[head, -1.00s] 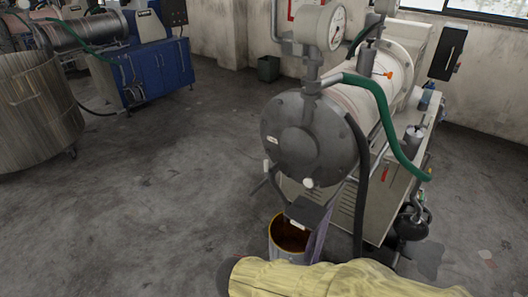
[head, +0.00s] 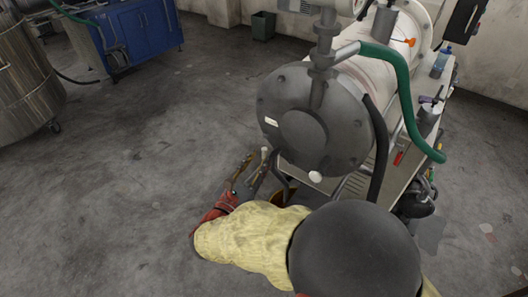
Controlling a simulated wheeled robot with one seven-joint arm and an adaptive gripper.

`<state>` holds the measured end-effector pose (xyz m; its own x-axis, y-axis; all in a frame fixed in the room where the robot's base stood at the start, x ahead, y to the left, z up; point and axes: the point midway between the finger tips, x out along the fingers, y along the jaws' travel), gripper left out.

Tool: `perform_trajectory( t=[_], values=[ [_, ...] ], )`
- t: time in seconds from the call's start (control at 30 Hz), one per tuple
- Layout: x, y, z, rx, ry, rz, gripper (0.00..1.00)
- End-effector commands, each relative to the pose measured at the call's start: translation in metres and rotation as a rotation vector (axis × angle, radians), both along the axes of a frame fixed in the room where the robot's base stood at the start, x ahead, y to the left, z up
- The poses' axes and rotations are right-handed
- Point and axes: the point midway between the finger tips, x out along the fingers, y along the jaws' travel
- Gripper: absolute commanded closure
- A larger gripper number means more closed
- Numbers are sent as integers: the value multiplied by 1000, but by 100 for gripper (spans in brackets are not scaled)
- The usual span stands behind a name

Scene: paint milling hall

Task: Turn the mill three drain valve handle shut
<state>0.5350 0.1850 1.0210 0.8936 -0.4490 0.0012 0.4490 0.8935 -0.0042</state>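The mill with the round dark grey end plate (head: 318,120) stands right of centre in the head view. A short lever with a pale tip (head: 264,154) shows at the lower left of the plate; it looks like the drain valve handle, but its base is hidden. My gripper (head: 249,166), with a red cuff, is beside this lever at its left. Its two fingers are apart, pointing up and right. I cannot tell whether the lever is between them or touching.
A bucket (head: 282,196) under the mill is mostly hidden by my arm. A white knob (head: 316,176) sits at the plate's lower edge. A green hose (head: 405,95) and a black hose hang at the right. A large metal vat (head: 20,85) stands far left. The floor between is clear.

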Motion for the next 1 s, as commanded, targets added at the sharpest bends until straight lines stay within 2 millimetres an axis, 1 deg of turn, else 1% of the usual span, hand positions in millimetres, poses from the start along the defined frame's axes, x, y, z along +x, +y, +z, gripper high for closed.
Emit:
perform_trajectory(
  t=[0.03,0.1,0.2,0.3,0.43,0.63,1.0],
  values=[
    [7,-5,-2,0,-1,-4,72],
    [16,-10,-2,0,0,-4,72],
    [27,-15,-2,2,-1,-4,72],
    [34,-18,-1,1,0,-1,72],
    [37,-19,-1,0,0,-1,72],
    [37,-19,0,0,1,0,72],
    [37,-19,0,0,1,0,92]
  ],
)
